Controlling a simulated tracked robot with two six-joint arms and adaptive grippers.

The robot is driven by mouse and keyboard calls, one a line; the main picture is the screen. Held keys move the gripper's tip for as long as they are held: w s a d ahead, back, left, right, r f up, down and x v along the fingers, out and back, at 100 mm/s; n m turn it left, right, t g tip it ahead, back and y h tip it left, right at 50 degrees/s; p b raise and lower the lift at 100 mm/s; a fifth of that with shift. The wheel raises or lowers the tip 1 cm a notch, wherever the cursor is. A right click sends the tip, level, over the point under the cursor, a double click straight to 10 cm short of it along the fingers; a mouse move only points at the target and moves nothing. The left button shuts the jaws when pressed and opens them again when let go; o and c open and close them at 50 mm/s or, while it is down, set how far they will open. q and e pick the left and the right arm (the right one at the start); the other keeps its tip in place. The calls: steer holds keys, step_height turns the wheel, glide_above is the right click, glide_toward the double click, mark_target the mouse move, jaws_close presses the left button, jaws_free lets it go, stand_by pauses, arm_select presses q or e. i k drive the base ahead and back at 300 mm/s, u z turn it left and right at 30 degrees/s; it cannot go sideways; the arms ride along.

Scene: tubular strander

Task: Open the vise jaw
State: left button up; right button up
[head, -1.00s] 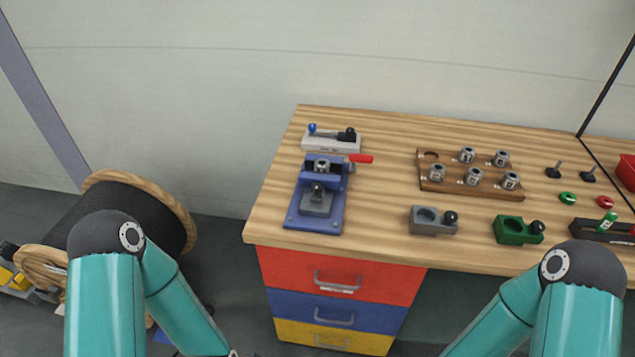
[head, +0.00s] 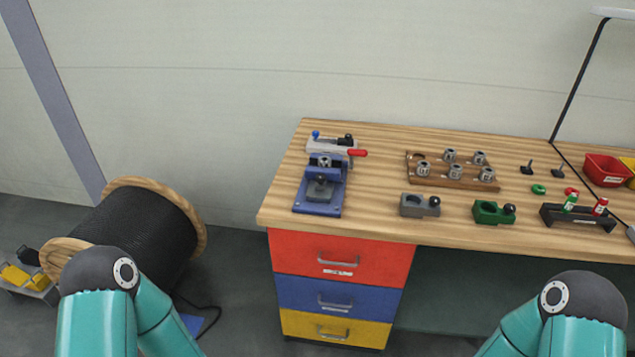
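The blue vise (head: 322,187) stands on the left end of the wooden workbench in the head view. A metal collet-like piece sits at its jaw (head: 324,163), and a red-handled lever (head: 357,153) sticks out to the right at its back. The picture is too small to tell how far the jaw is open. Only the upper links of my two arms show at the bottom left and bottom right. Both grippers are below the picture, away from the vise.
The workbench (head: 385,223) has red, blue and yellow drawers (head: 340,258) below the vise. A wooden collet rack (head: 440,182), a grey block (head: 412,206), a green block (head: 488,212) and a red bin (head: 605,170) stand to the right. A cable reel (head: 150,215) stands on the floor at left.

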mark_target(320, 175)
steer(key=u, duration=0.45)
steer(key=i, duration=1.05)
steer(key=z, duration=0.1)
